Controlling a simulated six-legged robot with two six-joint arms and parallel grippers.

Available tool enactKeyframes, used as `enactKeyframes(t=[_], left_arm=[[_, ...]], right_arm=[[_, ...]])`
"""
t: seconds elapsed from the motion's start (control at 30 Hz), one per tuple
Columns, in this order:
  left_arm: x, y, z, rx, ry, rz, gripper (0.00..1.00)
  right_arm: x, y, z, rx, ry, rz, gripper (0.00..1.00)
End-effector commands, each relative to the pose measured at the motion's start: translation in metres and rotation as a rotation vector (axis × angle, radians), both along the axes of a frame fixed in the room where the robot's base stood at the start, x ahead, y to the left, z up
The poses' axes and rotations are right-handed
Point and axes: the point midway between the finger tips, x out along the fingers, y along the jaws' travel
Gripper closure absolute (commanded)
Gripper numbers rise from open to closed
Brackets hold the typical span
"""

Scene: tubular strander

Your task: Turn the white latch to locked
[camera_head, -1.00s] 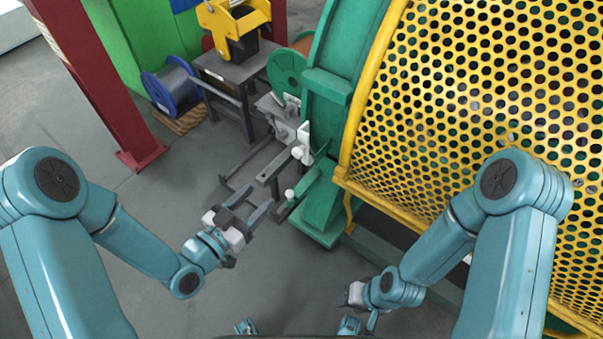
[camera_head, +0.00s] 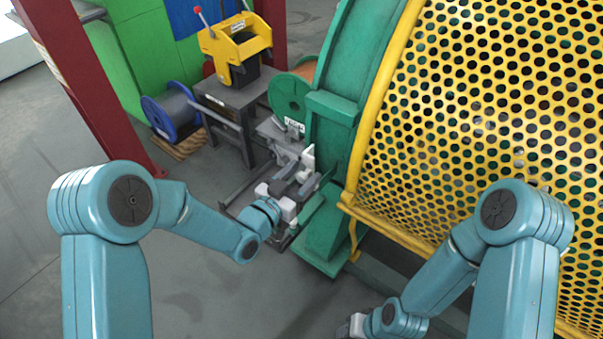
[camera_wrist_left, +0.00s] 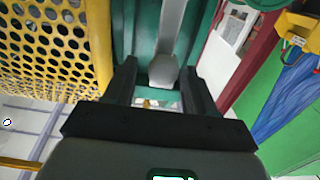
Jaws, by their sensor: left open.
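The white latch (camera_head: 308,158) is at the lower left side of the green machine frame, partly hidden behind my left gripper (camera_head: 303,182). In the left wrist view a pale bar with a blunt, faceted end, seemingly the latch handle (camera_wrist_left: 164,70), points between the fingers of my left gripper (camera_wrist_left: 160,82). The fingers are open, one on each side of it, with gaps showing. I cannot tell how deep it is between them. My right gripper (camera_head: 352,327) is low at the bottom edge, away from the latch, and its fingers do not show clearly.
The green frame (camera_head: 332,125) and yellow perforated guard (camera_head: 480,130) stand close on the right. A dark stand (camera_head: 228,105) with a yellow device (camera_head: 237,45) is behind the latch. A blue spool (camera_head: 172,112) is at left. The floor at lower left is clear.

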Motion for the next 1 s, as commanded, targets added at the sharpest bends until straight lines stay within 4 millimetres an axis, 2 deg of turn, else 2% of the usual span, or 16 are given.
enactKeyframes(t=[0.33, 0.37, 0.5, 0.53, 0.77, 1.0], left_arm=[[0.006, -0.002, 0.0, -0.001, 0.001, 0.0, 0.45], [0.007, -0.002, 0.0, -0.001, 0.001, 0.001, 0.51], [0.006, -0.002, 0.0, 0.0, 0.0, 0.0, 0.97], [0.006, -0.002, 0.0, 0.0, 0.0, 0.0, 1.0], [0.006, -0.004, 0.0, 0.005, -0.004, -0.001, 1.0], [0.005, -0.021, -0.002, 0.041, -0.032, -0.005, 1.0]], right_arm=[[0.0, 0.0, 0.0, 0.0, 0.0, 0.0, 0.57], [0.0, 0.0, 0.0, 0.0, 0.0, 0.0, 0.57], [0.0, 0.0, 0.0, 0.0, 0.0, 0.0, 0.57], [0.0, 0.0, 0.0, 0.0, 0.0, 0.0, 0.57], [0.0, 0.0, -0.002, 0.0, 0.0, 0.0, 0.57], [0.0, 0.0, -0.013, 0.0, 0.0, 0.0, 0.57]])
